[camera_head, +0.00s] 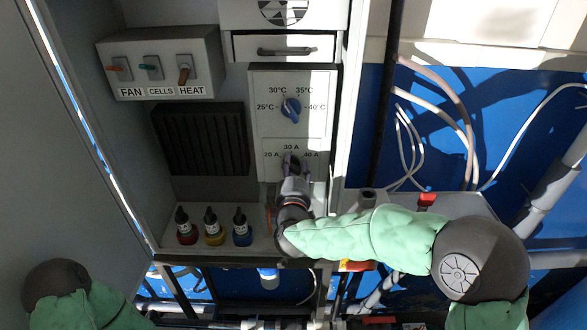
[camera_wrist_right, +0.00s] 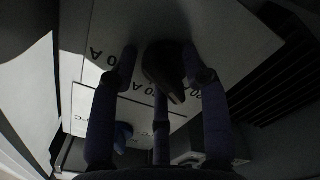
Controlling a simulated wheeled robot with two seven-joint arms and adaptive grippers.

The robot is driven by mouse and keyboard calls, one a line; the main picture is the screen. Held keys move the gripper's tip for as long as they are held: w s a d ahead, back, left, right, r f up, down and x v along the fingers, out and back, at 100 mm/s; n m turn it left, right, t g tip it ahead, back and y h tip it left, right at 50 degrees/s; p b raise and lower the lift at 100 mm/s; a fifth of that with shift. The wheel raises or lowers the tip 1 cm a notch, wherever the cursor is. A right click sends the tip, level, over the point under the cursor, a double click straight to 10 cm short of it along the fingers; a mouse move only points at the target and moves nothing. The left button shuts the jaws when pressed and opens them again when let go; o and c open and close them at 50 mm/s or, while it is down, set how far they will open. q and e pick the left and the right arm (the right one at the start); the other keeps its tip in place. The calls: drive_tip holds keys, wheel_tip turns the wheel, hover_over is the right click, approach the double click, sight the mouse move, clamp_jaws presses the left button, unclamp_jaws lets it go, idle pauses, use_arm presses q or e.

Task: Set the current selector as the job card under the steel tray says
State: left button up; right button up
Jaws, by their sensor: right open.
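The current selector (camera_head: 291,160) is a dark knob on the lower part of the white panel, with marks 20 A, 30 A and 40 A around it. My right gripper (camera_head: 294,178) is at this knob, reaching up from below. In the right wrist view the dark knob (camera_wrist_right: 165,68) sits between the spread fingers of my right gripper (camera_wrist_right: 163,85), which are open around it. I cannot tell whether a finger touches it, nor which mark it points at. I see no job card or steel tray that I can make out. My left gripper is out of view.
A blue temperature knob (camera_head: 291,109) sits just above the selector. A switch box (camera_head: 160,65) with FAN, CELLS and HEAT levers is at upper left. Several small dropper bottles (camera_head: 213,226) stand on the shelf left of my right gripper. A dark vent (camera_head: 200,140) is left of the panel.

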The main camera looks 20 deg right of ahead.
clamp_jaws()
